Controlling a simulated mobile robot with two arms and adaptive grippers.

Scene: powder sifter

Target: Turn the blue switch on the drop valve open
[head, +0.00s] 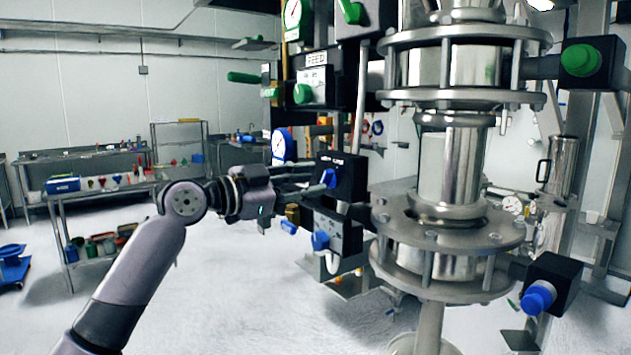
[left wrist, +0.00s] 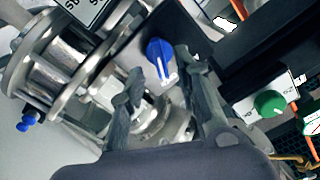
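A blue switch (head: 329,178) sits on the face of a black valve box (head: 350,172) beside the steel sifter column. The small label above it is too small to read. In the left wrist view the blue switch (left wrist: 158,55), with a white mark, is just beyond and between my fingertips. My left gripper (head: 312,182) reaches in from the left, close in front of the switch. In the left wrist view its two fingers (left wrist: 158,68) are spread apart with nothing held between them. Whether they touch the switch cannot be told. My right gripper is not in view.
Green knobs (head: 303,93) and (head: 580,60) sit higher up. The steel column (head: 450,165) stands right of the switch. Open floor (head: 215,290) lies at left.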

